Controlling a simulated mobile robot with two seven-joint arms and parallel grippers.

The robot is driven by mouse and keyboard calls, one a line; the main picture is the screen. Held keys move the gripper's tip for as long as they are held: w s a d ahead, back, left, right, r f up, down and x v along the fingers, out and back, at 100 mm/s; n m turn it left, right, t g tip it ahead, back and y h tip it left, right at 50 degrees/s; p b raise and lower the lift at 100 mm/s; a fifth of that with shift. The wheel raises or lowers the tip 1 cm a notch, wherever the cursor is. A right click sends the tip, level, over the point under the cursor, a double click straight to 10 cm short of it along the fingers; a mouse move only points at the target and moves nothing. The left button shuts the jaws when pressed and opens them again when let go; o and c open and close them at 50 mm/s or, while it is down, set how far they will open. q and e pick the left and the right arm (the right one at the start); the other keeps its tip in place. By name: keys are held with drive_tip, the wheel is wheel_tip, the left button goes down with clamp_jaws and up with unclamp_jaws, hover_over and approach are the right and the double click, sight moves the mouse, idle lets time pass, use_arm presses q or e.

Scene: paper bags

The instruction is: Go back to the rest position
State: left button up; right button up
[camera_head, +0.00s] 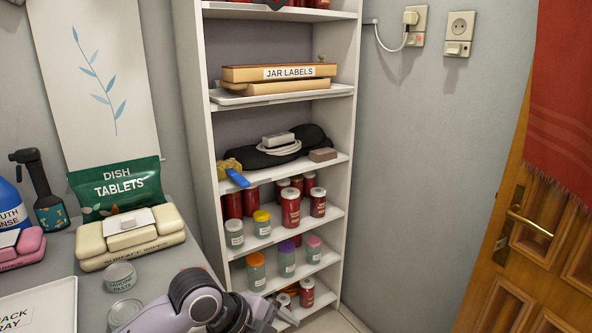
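My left arm enters at the bottom of the head view, left of centre, in front of the counter and the lower shelves. Its gripper (277,314) is low, at the bottom edge of the picture, in front of the lowest visible jars. The fingers are small and partly cut off, so I cannot tell whether they are open or shut, and I see nothing clearly held. My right gripper is not in view. No paper bag shows in this view.
A white shelf unit (350,120) holds several jars, a box marked JAR LABELS (288,72) and a black cloth bundle (308,142). The counter (92,283) at left carries a dish tablets bag (118,186), wipes (130,240) and tins. A wooden door (540,250) stands at right.

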use_arm(q)
wheel_tip(320, 180, down, 6)
drive_tip(key=s+n+t+h, duration=0.1)
drive_tip(key=s+n+t, duration=0.15)
drive_tip(key=n, duration=0.55)
drive_tip(key=s+a+f+n+t+y+p, duration=0.1)
drive_tip(key=s+a+f+n+t+y, duration=0.1)
drive_tip(key=s+a+f+n, duration=0.3)
drive_tip(key=s+a+f+n+t+y, duration=0.3)
drive_tip(key=s+a+f+n, duration=0.2)
drive_tip(key=s+a+n, duration=0.3)
drive_tip(key=s+a, duration=0.1)
drive_tip(key=a, duration=0.2)
drive_tip(key=shift+s+a+n+p, duration=0.3)
drive_tip(key=shift+a+n+p, duration=0.05)
drive_tip(key=shift+n+p, duration=0.05)
